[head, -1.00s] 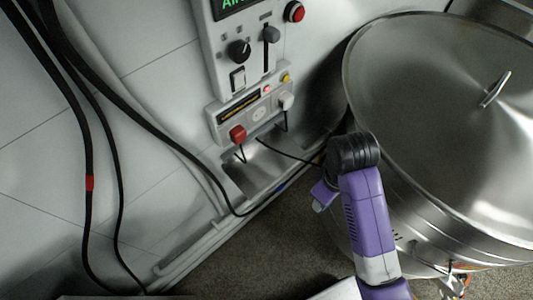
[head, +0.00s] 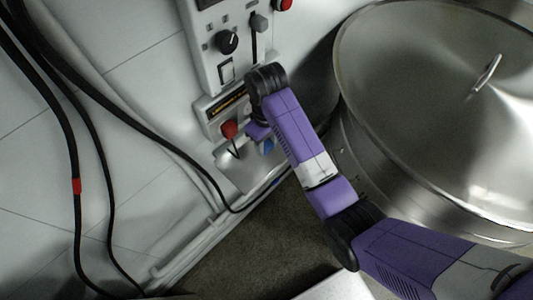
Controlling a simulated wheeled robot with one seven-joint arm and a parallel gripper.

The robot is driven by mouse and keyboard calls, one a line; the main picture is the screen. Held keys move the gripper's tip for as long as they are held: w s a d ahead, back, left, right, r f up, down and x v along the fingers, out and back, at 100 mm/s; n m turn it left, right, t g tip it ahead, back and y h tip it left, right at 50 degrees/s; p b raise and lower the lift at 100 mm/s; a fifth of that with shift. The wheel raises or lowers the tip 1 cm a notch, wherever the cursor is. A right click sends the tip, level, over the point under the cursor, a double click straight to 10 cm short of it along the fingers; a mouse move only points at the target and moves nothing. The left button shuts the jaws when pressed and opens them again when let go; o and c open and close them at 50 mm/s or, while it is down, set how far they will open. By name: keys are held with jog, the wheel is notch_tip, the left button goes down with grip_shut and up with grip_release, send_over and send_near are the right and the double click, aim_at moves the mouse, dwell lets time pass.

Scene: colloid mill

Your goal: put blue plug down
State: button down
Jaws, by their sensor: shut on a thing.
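The blue plug (head: 268,146) shows as a small blue piece at the end of my arm, over the metal tray (head: 238,174) below the control panel. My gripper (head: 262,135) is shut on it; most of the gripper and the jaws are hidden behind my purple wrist. The red plug (head: 229,129) sits in the socket strip on the panel, just left of my gripper, with a black cable hanging from it. I cannot tell whether the blue plug touches the tray.
The control panel (head: 226,50) with knob and sliders stands right above my wrist. A large steel vessel (head: 430,110) with a domed lid fills the right side. Black cables (head: 88,130) hang at the left. Dark floor (head: 225,250) lies clear below the ledge.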

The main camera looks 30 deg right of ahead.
jog(key=p, duration=0.1)
send_over(266, 161)
jog(key=f, duration=0.6)
jog(key=shift+s, duration=0.2)
jog(key=shift+w+f, duration=0.1)
jog(key=shift+f, duration=0.2)
jog(key=shift+f, duration=0.1)
jog(key=shift+f, duration=0.35)
jog(key=shift+f, duration=0.1)
jog(key=c, duration=0.9)
grip_release()
